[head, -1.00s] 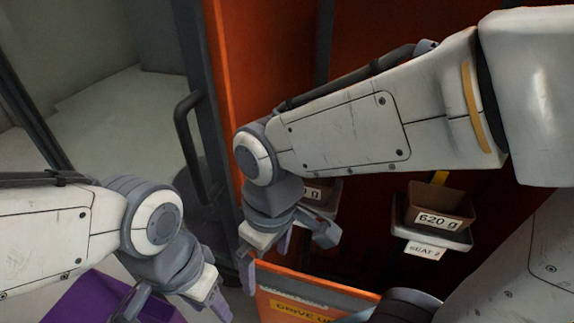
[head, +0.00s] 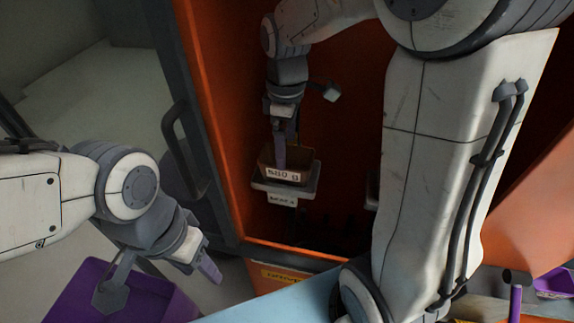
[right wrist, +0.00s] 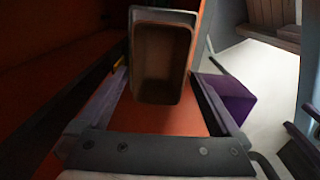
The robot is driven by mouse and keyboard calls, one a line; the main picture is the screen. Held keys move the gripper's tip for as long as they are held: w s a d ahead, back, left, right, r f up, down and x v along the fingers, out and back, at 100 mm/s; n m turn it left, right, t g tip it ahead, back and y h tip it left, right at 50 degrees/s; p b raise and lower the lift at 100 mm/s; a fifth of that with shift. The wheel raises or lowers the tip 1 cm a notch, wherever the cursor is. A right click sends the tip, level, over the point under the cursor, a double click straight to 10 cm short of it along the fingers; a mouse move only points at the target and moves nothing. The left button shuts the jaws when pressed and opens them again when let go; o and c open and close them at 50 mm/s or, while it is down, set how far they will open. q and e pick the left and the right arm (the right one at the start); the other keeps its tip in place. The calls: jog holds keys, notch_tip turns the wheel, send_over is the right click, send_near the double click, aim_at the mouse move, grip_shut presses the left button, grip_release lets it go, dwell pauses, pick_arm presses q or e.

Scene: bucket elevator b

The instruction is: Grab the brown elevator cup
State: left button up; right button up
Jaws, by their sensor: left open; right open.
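A brown elevator cup (head: 267,160) with a white weight label sits upright on a grey seat (head: 285,190) inside the orange housing. The label seems to read 580 g. My right gripper (head: 281,158) is open and points down at this cup, with a finger overlapping its near side in the head view. In the right wrist view the cup (right wrist: 160,60) shows its open top ahead, between the two spread fingers; I cannot tell whether they touch it. My left gripper (head: 208,262) is open and empty, outside the housing at lower left.
The orange housing wall (head: 215,110) stands left of the cup, with a dark handle (head: 182,150) beside it. My right arm hides much of the housing's right side.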

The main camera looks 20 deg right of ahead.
aim_at(287, 157)
notch_tip(287, 157, down, 5)
jog(key=shift+d+r+p, duration=0.1)
jog(key=shift+r+p, duration=0.1)
jog(key=shift+p, duration=0.1)
grip_shut()
jog(key=shift+r, duration=0.1)
jog(key=shift+w+r, duration=0.1)
